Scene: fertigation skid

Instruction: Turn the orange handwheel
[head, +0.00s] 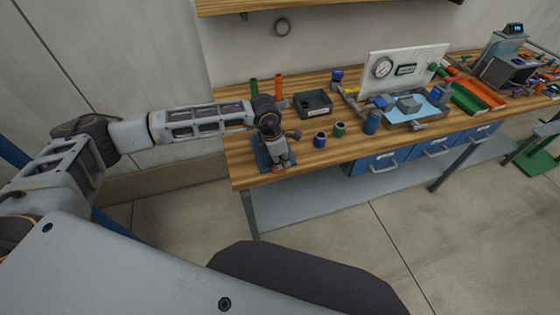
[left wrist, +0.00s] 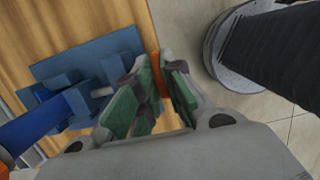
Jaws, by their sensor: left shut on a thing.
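My left gripper (head: 280,163) is at the near left end of the wooden bench, over a blue fixture (head: 261,158). In the left wrist view the green-padded fingers (left wrist: 160,88) are closed on the orange handwheel (left wrist: 156,61). Only a narrow orange part of the wheel shows between and beside the fingers; the rest is hidden. The blue fixture (left wrist: 80,48), with a pale shaft running toward the wheel, lies left of the fingers on the wood. The right gripper is not in view.
A green cylinder (head: 253,86) and an orange one (head: 278,86) stand behind my left gripper, near a dark tray (head: 313,103). Blue (head: 320,140) and green (head: 340,129) cups stand to its right. A gauge panel (head: 405,68) is farther right. Floor in front is clear.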

